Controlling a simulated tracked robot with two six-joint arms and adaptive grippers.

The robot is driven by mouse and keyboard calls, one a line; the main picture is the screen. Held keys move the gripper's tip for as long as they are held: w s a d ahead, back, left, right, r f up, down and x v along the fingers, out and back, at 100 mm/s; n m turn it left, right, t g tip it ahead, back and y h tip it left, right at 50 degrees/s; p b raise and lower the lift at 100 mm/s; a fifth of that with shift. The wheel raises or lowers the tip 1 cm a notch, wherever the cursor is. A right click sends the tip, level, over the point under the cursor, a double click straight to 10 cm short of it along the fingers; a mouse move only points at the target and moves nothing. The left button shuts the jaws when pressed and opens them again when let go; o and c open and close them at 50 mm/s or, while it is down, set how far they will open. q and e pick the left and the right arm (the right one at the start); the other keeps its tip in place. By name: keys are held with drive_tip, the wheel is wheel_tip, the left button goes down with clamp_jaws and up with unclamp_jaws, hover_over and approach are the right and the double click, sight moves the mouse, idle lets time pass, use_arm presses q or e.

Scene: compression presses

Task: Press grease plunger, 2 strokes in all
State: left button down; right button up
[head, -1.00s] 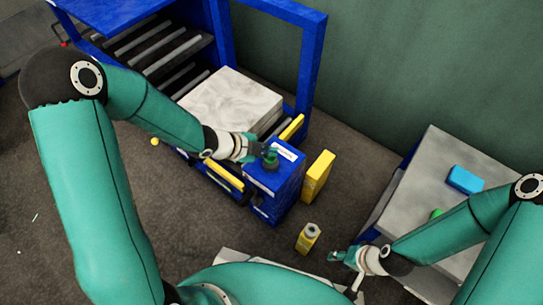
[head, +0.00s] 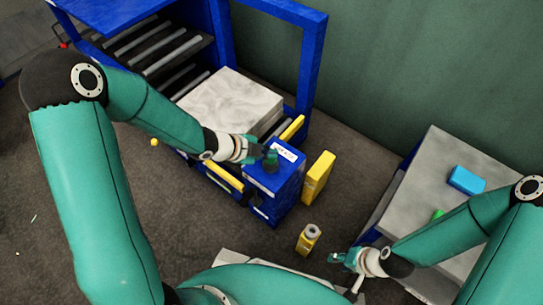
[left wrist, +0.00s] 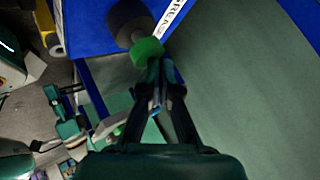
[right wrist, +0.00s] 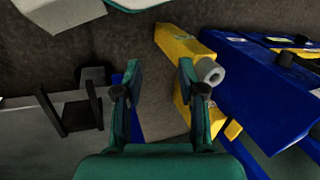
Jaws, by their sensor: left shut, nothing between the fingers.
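The grease plunger (head: 271,164) stands on top of the blue box (head: 265,205), beside a white label. In the left wrist view its green cap (left wrist: 147,50) sits at the dark round part, and the label reads GREASE. My left gripper (head: 264,152) is shut and empty, its fingertips (left wrist: 161,68) at the cap, partly covering it in the head view. I cannot tell whether they touch it. My right gripper (head: 335,258) is open and empty, away from the plunger, with its fingers (right wrist: 160,85) apart in the right wrist view.
A yellow bottle with a grey cap (head: 306,242) stands near my right gripper. A yellow block (head: 318,178) stands right of the blue box. Behind is a blue press frame with a pale slab (head: 228,100). A grey table (head: 432,165) at right carries a blue block (head: 466,179).

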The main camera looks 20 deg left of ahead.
use_arm(q)
drive_tip(key=shift+f+b, duration=0.55)
drive_tip(key=shift+f, duration=0.1)
drive_tip(key=shift+r, duration=0.1)
idle(0.5)
drive_tip(key=shift+r+p, duration=1.3)
wheel_tip(320, 180, up, 5)
drive_tip(key=p, duration=0.4)
drive_tip(key=shift+p, duration=0.4)
